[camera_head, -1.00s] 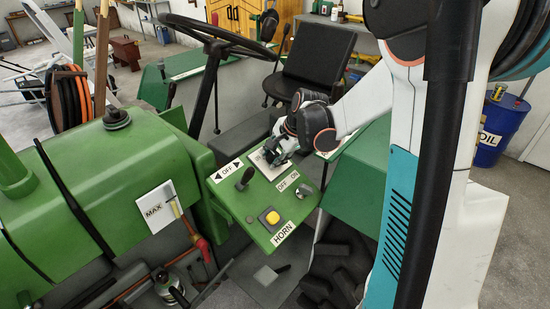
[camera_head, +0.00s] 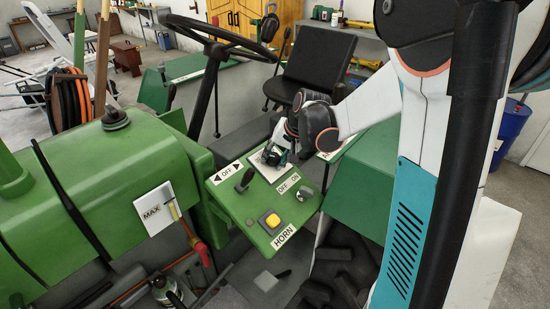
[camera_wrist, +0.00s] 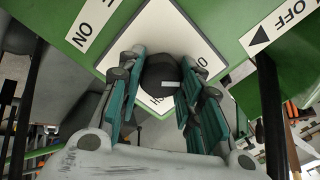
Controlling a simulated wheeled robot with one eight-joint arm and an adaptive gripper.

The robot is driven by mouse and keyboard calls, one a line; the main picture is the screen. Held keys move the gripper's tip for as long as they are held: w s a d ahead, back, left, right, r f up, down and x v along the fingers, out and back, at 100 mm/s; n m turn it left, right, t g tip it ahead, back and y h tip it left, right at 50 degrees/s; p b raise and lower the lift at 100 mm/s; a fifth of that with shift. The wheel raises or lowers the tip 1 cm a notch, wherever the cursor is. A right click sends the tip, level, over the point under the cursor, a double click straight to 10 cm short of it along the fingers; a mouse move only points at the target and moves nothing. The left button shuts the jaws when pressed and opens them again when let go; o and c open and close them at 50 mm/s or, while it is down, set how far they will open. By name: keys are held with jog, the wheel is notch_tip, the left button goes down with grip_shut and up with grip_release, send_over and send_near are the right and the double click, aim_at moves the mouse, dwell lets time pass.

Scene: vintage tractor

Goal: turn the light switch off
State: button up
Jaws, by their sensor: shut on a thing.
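A green control panel (camera_head: 240,206) carries several controls. A dark round knob (camera_wrist: 160,72) with a small white mark sits on a white plate (camera_wrist: 180,30) with partly hidden lettering. My gripper (camera_head: 275,154) is over this plate, and in the wrist view its teal fingers stand on both sides of the knob, shut on it. A small metal switch (camera_head: 304,193) beside an OFF/ON label (camera_head: 289,183) stands nearer the panel's right edge, clear of my gripper. I cannot tell from the lettering which control is the light switch. The knob is hidden by my gripper in the head view.
A dark lever (camera_head: 245,179) stands by an OFF label with arrows (camera_head: 231,171). A yellow button (camera_head: 271,219) is near the HORN label (camera_head: 283,237). The steering wheel (camera_head: 218,35) and black seat (camera_head: 318,56) are behind the panel. The green hood (camera_head: 105,190) is left.

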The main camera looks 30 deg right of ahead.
jog(key=shift+n, duration=0.4)
jog(key=o, duration=1.1)
jog(key=shift+c, duration=0.2)
jog(key=v, duration=1.2)
jog(key=shift+a, duration=0.1)
